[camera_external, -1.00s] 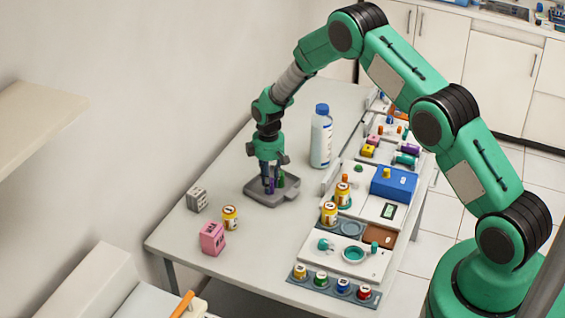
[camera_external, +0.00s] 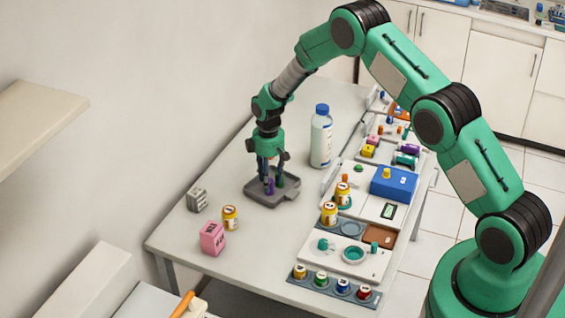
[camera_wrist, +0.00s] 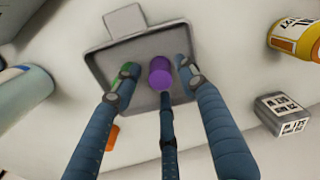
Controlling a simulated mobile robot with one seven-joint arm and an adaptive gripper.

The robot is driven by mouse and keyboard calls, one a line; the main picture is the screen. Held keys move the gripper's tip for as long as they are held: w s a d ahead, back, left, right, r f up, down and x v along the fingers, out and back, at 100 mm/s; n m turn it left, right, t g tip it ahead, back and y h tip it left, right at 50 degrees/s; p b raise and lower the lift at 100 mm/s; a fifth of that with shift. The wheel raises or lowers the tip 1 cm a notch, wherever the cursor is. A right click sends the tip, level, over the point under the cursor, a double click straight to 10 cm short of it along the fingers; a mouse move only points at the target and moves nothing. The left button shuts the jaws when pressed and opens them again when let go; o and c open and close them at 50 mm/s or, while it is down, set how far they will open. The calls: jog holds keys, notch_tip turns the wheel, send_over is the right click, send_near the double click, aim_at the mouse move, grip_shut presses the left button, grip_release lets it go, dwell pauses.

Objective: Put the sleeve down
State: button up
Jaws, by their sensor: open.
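A purple cylinder, which looks like the sleeve (camera_external: 269,188), stands in a shallow grey tray (camera_external: 288,196) on the table. In the wrist view the purple cylinder (camera_wrist: 160,73) is between my spread fingers, over the tray floor. My gripper (camera_external: 272,178) is low over the tray and open. In the wrist view my gripper (camera_wrist: 158,80) has three blue fingers around the cylinder, with gaps at the left and right ones; I cannot tell whether the lower finger touches it. A green item (camera_wrist: 126,84) in the tray is partly hidden by the left finger.
A white bottle with a blue cap (camera_external: 321,137) stands right of the tray. A grey box (camera_external: 197,200), a yellow jar (camera_external: 230,217) and a pink box (camera_external: 212,239) stand at the front left. Trays with jars and a blue case (camera_external: 394,184) line the right side.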

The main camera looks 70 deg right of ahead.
notch_tip(320, 180, up, 10)
jog(key=shift+r, duration=0.25)
dwell(0.3)
dwell(0.5)
